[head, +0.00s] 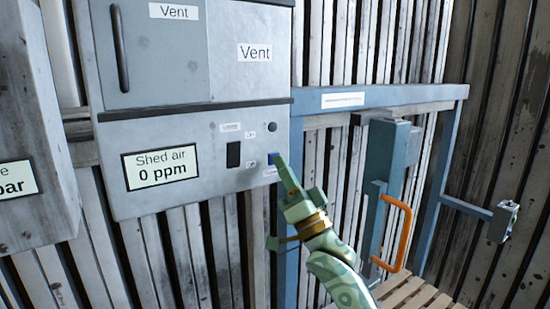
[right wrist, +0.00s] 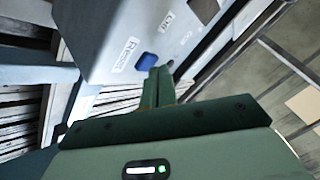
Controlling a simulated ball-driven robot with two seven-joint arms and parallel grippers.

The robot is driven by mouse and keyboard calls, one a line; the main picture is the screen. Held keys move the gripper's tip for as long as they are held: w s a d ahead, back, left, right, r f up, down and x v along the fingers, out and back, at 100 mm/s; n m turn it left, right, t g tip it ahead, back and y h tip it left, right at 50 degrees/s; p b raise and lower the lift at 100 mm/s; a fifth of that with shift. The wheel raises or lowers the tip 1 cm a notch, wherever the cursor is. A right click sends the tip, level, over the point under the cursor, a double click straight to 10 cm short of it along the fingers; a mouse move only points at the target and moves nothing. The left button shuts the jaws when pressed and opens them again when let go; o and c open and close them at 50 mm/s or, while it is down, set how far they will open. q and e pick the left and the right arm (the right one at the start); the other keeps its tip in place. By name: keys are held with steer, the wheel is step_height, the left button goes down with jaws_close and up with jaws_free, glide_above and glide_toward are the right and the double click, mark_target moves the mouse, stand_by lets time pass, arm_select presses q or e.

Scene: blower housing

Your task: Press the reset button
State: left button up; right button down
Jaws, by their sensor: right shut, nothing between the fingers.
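The blue reset button (head: 273,158) is on the lower right of the grey control panel (head: 215,190). In the right wrist view the blue button (right wrist: 146,61) sits beside a white label that seems to read "Reset" (right wrist: 125,54). My right gripper (head: 282,160) is shut and empty, its fingertips right by the button. In the right wrist view the fingertips (right wrist: 160,69) are just beside the button's right edge. I cannot tell whether they touch it. My left gripper is not in view.
The panel also has a "Shed air 0 ppm" display (head: 160,167), a black switch (head: 233,154) and a round dark knob (head: 272,127). To the right stand a blue frame (head: 452,150) and an orange handle (head: 401,235). A grey box (head: 35,130) is at far left.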

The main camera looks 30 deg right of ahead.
steer(key=shift+s, duration=0.5)
steer(key=s, duration=0.1)
steer(key=s+p, duration=0.1)
steer(key=s, duration=0.1)
steer(key=s+p, duration=0.1)
steer(key=s, duration=0.1)
steer(key=shift+d, duration=0.25)
stand_by(0.7)
